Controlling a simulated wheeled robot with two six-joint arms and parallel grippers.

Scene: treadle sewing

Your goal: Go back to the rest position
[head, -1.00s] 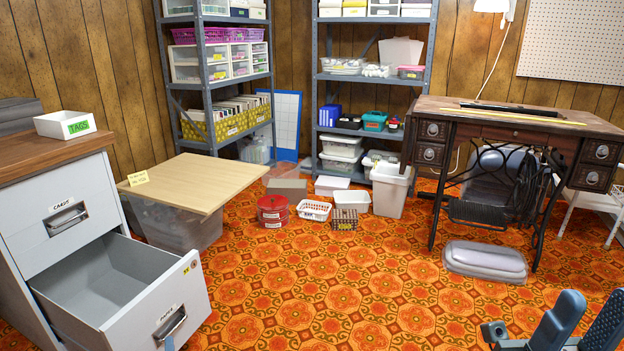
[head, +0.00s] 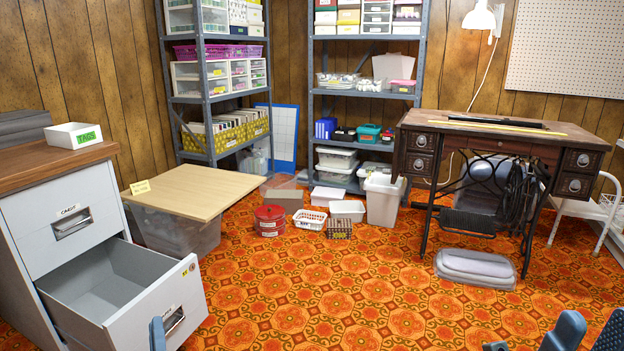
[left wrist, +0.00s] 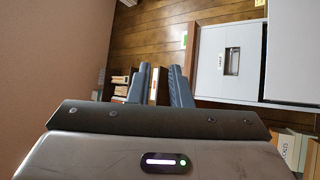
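My left gripper (left wrist: 159,87) shows in the left wrist view with its two blue-grey fingers apart and nothing seen between them. In the head view only a fingertip of it (head: 157,335) shows at the bottom left, in front of the open drawer. My right gripper (head: 588,334) shows at the bottom right edge of the head view, low over the floor. Its two fingers are apart, with nothing seen between them; the rest is cut off by the frame.
A filing cabinet (head: 62,202) stands at left with its lower drawer (head: 150,310) pulled out. The patterned floor (head: 330,290) is clear in the middle.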

